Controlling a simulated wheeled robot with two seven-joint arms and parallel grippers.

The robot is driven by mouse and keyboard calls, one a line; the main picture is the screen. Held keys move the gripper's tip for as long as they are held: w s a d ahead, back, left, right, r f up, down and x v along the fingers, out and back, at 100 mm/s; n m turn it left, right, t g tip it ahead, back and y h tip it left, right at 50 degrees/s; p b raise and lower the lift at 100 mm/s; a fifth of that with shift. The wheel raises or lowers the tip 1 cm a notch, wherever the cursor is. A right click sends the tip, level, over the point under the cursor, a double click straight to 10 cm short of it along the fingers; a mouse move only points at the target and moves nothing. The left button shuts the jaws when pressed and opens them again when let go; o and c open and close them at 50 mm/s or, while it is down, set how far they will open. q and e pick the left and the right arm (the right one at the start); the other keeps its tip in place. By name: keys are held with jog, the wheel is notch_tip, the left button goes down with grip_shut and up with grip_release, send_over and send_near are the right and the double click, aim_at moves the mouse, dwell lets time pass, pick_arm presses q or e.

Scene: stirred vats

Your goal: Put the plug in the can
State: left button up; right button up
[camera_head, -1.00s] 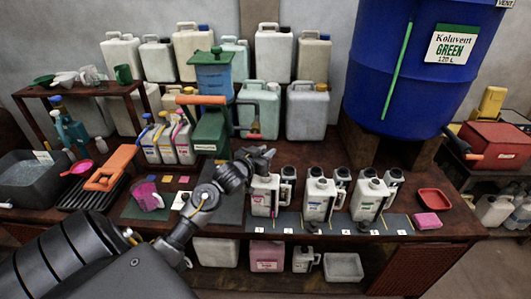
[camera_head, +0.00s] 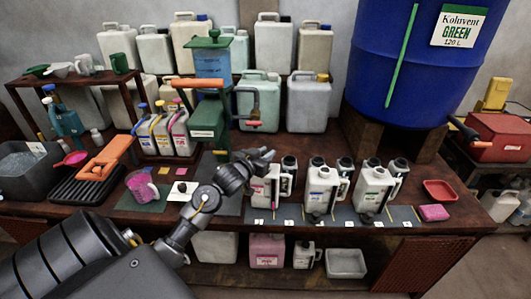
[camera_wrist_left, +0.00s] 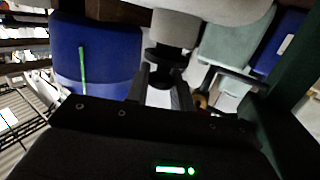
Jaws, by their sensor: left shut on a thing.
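My left gripper (camera_head: 266,155) is just above the leftmost white can (camera_head: 262,193) in the front row and partly hides its top. In the left wrist view its fingers (camera_wrist_left: 164,92) are shut on a dark, flanged piece, seemingly the plug (camera_wrist_left: 157,55). A pale grey shape shows right behind it. In the head view the plug is too small and dark to make out. Two more white cans, a middle one (camera_head: 321,190) and a right one (camera_head: 371,188), stand upright in the same row. My right gripper is not in view.
A green press-like stand (camera_head: 209,118) with a blue tank rises behind my left gripper. Jugs (camera_head: 160,135) stand behind left. A pink-filled beaker (camera_head: 142,187) is left of my arm. A red tray (camera_head: 439,190) and pink sponge (camera_head: 433,212) lie right. A blue drum (camera_head: 400,85) stands behind right.

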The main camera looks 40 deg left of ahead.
pick_arm(q)
jog(key=shift+s+f+p, duration=0.1)
jog(key=shift+f+p, duration=0.05)
jog(key=shift+p, duration=0.3)
dwell(0.6)
jog(key=shift+f, duration=0.4)
dwell(0.4)
jog(key=o, duration=1.6)
jog(key=shift+r, duration=0.1)
jog(key=shift+r+p, duration=3.7)
jog(key=shift+p, duration=0.3)
